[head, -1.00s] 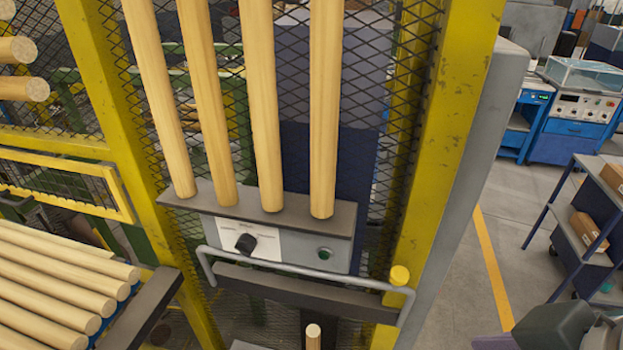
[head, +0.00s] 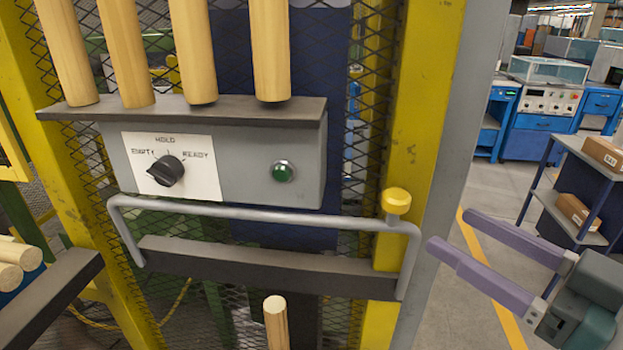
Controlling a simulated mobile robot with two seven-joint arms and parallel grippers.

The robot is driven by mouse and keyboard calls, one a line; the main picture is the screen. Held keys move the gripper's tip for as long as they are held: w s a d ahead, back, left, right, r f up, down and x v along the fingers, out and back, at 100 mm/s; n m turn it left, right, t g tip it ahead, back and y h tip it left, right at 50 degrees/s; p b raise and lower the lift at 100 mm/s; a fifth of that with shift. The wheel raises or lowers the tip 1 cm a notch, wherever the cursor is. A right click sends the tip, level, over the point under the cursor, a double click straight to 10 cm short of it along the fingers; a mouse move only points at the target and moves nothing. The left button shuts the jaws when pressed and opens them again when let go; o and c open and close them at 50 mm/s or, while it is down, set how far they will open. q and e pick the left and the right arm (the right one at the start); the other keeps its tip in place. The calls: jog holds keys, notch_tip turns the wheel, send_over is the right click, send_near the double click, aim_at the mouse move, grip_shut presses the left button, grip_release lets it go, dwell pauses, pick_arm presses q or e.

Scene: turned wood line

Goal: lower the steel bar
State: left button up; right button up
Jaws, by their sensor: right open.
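The steel bar (head: 270,215) is a grey bent rod in front of the machine, running across below the control box. Its right end bends down beside a yellow knob (head: 397,201), and its left end bends down as well. A dark crossbar (head: 260,268) lies behind and below it. My right gripper (head: 442,233) is at the lower right, its two purple fingers apart, empty, pointing left. It appears to the right of the bar's right end and apart from it in the picture. My left gripper is not in view.
The grey control box has a black selector dial (head: 166,170) marked EMPTY, HOLD and READY, and a green button (head: 283,171). Several wooden rods stand on the dark ledge (head: 200,112) above. A short dowel (head: 275,322) stands below the bar. A yellow post (head: 420,120) rises at right.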

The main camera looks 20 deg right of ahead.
aim_at(408, 205)
jog(key=x, duration=0.7)
jog(key=shift+w+p, duration=0.25)
jog(key=shift+p, duration=0.1)
grip_shut()
dwell(1.0)
